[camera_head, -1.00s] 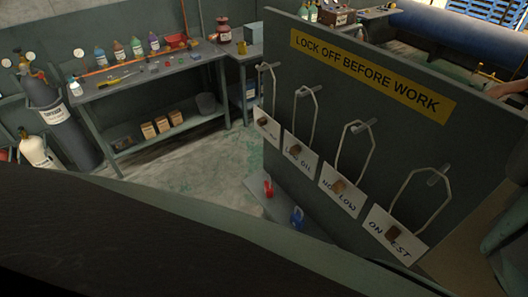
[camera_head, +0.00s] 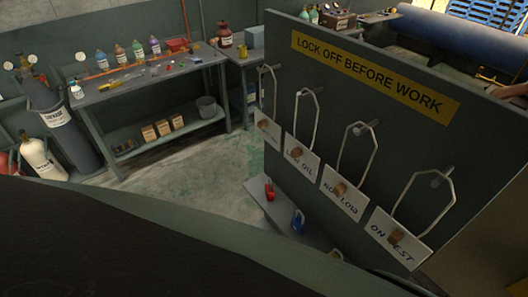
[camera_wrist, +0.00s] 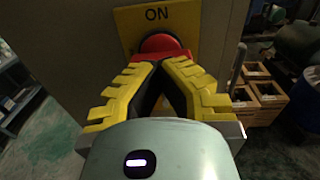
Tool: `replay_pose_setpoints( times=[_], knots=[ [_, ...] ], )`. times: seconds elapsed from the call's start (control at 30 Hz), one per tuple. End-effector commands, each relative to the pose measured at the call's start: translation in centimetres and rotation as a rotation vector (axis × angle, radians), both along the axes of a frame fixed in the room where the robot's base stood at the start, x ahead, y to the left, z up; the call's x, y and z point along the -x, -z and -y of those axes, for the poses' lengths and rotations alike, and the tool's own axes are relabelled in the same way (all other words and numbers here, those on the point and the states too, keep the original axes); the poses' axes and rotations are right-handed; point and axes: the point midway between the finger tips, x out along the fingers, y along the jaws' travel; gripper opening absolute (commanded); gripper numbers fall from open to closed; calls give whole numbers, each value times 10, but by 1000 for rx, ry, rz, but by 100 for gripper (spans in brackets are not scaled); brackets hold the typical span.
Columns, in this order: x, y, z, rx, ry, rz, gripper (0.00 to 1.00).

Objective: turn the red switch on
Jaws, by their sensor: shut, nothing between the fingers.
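In the wrist view, a round red switch (camera_wrist: 159,43) sits on a yellow plate (camera_wrist: 183,17) marked "ON", on a grey-brown panel. My gripper (camera_wrist: 158,66) has yellow and black fingers with their tips together, directly in front of the red switch. The tips overlap the lower part of the switch in the picture. I cannot tell whether they touch it or whether the switch is pressed in. The head view shows neither the switch nor my gripper.
A dark board with a yellow "LOCK OFF BEFORE WORK" sign (camera_head: 372,74) and several hanging tags stands at right in the head view. A bench (camera_head: 150,88) with bottles is at the back left. Wooden crates (camera_wrist: 262,92) stand right of the switch panel.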

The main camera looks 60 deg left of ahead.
Motion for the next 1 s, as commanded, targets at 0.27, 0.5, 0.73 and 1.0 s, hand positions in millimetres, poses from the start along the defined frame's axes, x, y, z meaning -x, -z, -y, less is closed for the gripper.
replay_pose_setpoints(
  times=[0.27,0.5,0.73,1.0],
  knots=[
    [0,-2,3,-44,5,4,0],
    [0,-3,2,-49,0,4,0],
    [0,-3,2,-49,0,4,10],
    [0,-3,1,-49,-1,3,38]
  ],
)
